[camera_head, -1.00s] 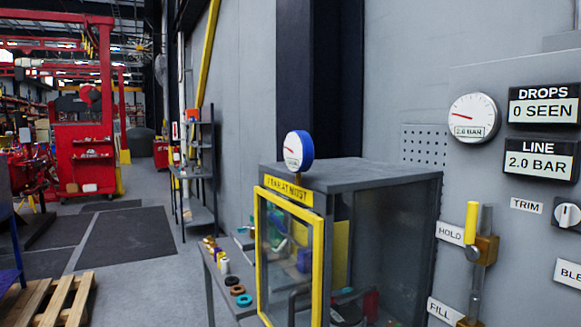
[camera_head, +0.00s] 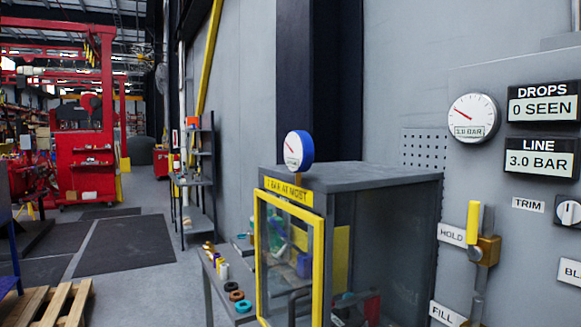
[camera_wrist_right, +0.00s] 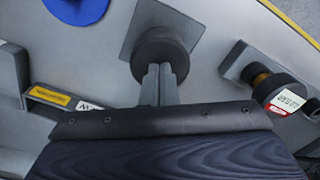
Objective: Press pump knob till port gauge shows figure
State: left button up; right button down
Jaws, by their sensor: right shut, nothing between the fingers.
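A white round gauge (camera_head: 472,118) on the grey wall panel reads 3.0 BAR in the head view. The LINE display (camera_head: 541,159) below right of it also reads 3.0 BAR, and the DROPS display (camera_head: 543,104) reads 0 SEEN. In the right wrist view my right gripper (camera_wrist_right: 159,72) is shut and empty. Its fingertips are at the face of a dark round knob (camera_wrist_right: 160,47) on a square grey plate; they look to be touching it, but contact is hard to tell. I cannot confirm that this is the pump knob. My left gripper is in neither view.
A yellow-handled lever (camera_head: 473,222) stands at HOLD, above FILL. A TRIM knob (camera_head: 569,212) is at the right edge. A yellow-framed cabinet (camera_head: 372,171) carries a blue-rimmed gauge (camera_head: 298,151). A black fitting (camera_wrist_right: 279,90) stands right of my right gripper. Floor lies open at left.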

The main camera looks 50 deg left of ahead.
jog(key=shift+f+b, duration=0.65)
jog(key=shift+f, duration=0.35)
jog(key=shift+r, duration=0.15)
notch_tip(320, 180, up, 6)
jog(key=p, duration=0.6)
jog(key=shift+r, duration=0.25)
dwell(0.8)
